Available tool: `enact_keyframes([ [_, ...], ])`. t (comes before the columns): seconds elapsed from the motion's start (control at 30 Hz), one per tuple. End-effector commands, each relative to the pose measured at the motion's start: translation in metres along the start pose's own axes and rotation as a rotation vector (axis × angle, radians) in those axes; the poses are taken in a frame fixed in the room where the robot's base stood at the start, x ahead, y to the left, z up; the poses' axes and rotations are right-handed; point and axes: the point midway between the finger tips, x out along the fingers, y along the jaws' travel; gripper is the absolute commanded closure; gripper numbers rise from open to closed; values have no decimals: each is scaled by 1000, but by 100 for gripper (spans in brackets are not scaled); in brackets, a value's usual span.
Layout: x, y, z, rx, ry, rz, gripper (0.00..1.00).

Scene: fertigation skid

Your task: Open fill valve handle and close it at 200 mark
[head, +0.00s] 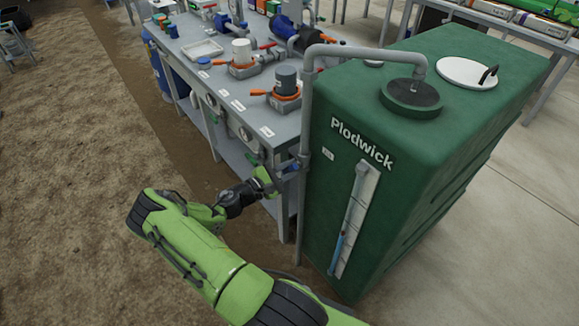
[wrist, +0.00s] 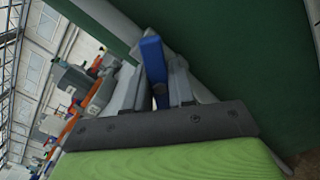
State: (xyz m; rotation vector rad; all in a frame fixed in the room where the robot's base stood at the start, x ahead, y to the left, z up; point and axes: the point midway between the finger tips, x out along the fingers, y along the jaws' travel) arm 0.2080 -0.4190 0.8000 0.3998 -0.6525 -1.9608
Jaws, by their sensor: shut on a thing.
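The fill valve handle is a blue lever (wrist: 152,56) between my gripper's fingers in the wrist view. My gripper (head: 272,178) is shut on it, beside the grey pipe (head: 306,120) at the left side of the green tank (head: 420,110). In the head view the gripper hides most of the handle and the valve body. The tank's front carries a tall sight gauge (head: 357,212) with a white scale and a clear tube. Blue liquid (head: 338,250) shows in its lower part. The scale's numbers are too small to read.
A grey workbench (head: 215,75) with pumps and orange-handled fittings (head: 285,95) stands left of the tank, close to my gripper. The pipe bends over the tank top into a dark round inlet (head: 411,97). Bare soil at the left is open.

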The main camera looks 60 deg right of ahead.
Motion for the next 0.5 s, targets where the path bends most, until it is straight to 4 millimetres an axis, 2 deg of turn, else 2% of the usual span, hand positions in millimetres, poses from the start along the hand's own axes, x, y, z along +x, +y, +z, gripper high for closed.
enact_keyframes([
  [0.2, 0, 0, 0, -86, 1, -1, 100],
  [0.5, 0, -1, 0, -122, 1, -1, 100],
])
